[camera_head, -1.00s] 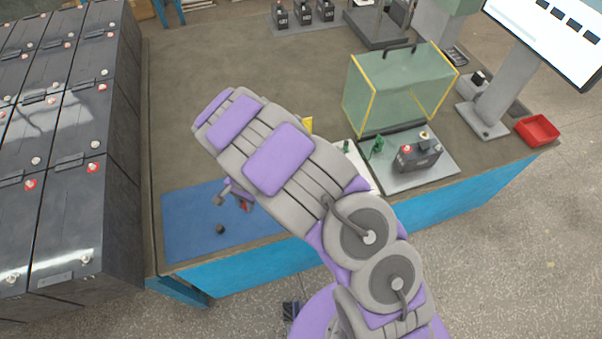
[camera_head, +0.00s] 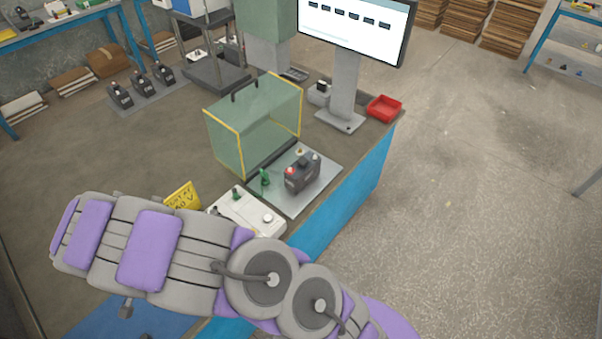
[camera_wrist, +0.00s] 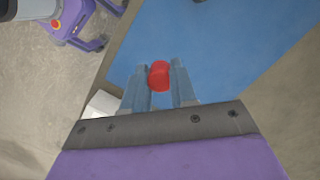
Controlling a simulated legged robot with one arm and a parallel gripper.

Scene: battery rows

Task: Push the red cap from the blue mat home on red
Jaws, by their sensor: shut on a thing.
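In the wrist view, my gripper (camera_wrist: 158,74) is shut on the red cap (camera_wrist: 159,76), which sits between its two fingertips. Behind the cap is the blue mat (camera_wrist: 220,40); whether the cap is clear of it I cannot tell. In the head view, part of the blue mat (camera_head: 140,322) shows at the bottom left, and my arm hides the gripper and cap. A dark battery (camera_head: 304,174) stands upright on a grey plate (camera_head: 324,162) right of my arm. It has a red terminal (camera_head: 290,171) at its left and a pale terminal (camera_head: 300,152) at the back.
A clear green guard box (camera_head: 255,125) with yellow edges stands behind the battery. A white unit (camera_head: 248,215), green pieces (camera_head: 265,178) and a yellow sign (camera_head: 182,197) are beside it. A monitor stand (camera_head: 343,90) and red tray (camera_head: 384,108) are at right.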

